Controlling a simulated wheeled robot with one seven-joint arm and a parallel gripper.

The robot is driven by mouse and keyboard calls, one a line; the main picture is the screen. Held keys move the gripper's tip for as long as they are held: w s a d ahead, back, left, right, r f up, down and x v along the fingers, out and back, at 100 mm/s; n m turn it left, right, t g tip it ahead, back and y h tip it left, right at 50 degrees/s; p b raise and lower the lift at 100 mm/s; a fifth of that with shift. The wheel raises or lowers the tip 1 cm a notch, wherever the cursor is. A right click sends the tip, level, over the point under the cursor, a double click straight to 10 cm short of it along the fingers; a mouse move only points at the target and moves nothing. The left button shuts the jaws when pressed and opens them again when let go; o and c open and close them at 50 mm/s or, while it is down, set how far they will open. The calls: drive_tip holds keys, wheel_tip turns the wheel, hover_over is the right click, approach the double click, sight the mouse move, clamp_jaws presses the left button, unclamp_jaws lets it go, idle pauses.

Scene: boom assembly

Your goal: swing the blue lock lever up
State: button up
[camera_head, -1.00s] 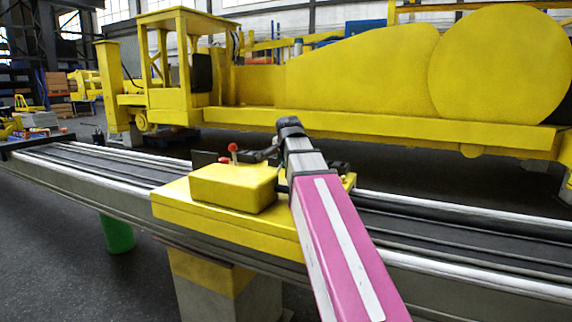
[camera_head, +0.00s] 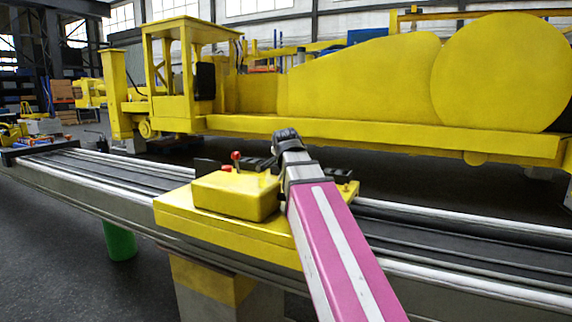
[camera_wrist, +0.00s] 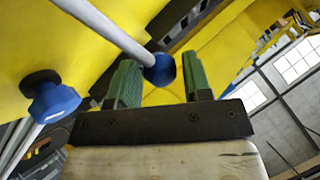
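In the wrist view, a grey rod ending in a blue ball knob (camera_wrist: 160,69) comes in from the upper left. I take it for the blue lock lever. My gripper (camera_wrist: 158,60) has two green fingers that stand apart. The knob appears in the gap, closer to the left finger, with clear space before the right finger. I cannot tell whether it touches the left finger or how deep it lies. In the head view my pink arm reaches over the yellow carriage, and neither my fingers nor the blue knob can be made out.
A second blue knob (camera_wrist: 54,103) with a black base sits at a yellow panel on the left. In the head view, the yellow carriage (camera_head: 180,209) sits on a long rail (camera_head: 465,240). A red-topped lever (camera_head: 236,156) stands behind its box. A large yellow machine (camera_head: 360,75) fills the background.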

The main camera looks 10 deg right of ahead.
drive_tip(key=shift+o, duration=0.6)
drive_tip(key=v, duration=1.1)
drive_tip(key=shift+f, duration=0.1)
